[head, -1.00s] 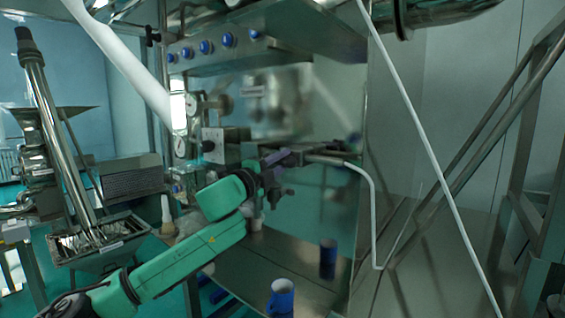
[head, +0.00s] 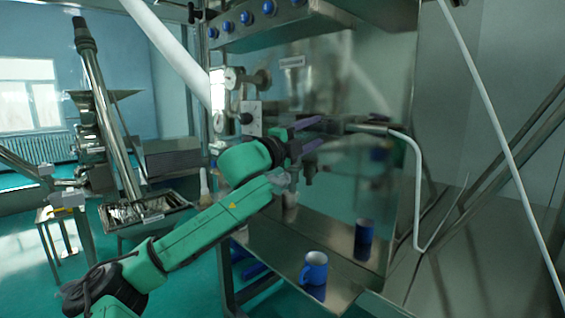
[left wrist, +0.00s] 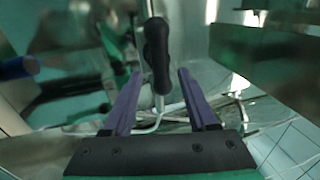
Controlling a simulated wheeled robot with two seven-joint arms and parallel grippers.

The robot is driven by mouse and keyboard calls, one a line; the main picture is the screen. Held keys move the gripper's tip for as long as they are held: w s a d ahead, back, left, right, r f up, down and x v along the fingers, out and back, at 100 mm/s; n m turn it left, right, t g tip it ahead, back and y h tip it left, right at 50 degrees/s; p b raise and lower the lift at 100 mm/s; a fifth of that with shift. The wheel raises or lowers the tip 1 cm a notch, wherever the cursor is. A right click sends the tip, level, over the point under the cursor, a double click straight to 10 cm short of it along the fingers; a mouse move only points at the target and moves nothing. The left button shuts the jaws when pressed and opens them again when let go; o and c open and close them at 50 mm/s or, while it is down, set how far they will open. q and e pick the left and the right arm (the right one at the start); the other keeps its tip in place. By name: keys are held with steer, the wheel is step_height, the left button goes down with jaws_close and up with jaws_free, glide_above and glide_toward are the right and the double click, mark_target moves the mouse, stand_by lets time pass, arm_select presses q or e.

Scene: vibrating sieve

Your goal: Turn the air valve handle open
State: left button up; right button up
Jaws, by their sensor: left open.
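The black valve handle (left wrist: 157,55) shows in the left wrist view as a dark grip hanging on a thin metal rod. It lies ahead of and between the purple fingers of my left gripper (left wrist: 150,88), which are open and apart from each other. No contact with the handle is visible. In the head view my left gripper (head: 320,132) is in front of the steel panel, near the left end of a metal pipe (head: 368,128). There the handle is small, dark and partly hidden by the fingers. My right gripper is not in view.
A blue mug (head: 313,270) stands on the steel shelf (head: 275,240) below the gripper. A white hose (head: 418,190) bends down from the pipe. Gauges (head: 233,77) and blue knobs (head: 246,18) are on the machine. A metal sieve tray (head: 150,212) is at left.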

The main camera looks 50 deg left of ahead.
arm_select(q)
steer(key=s+f+b, duration=0.2)
steer(key=s+b, duration=0.1)
steer(key=s, duration=0.7)
steer(key=shift+s+b, duration=0.2)
steer(key=shift+b, duration=0.2)
steer(key=shift+d, duration=0.1)
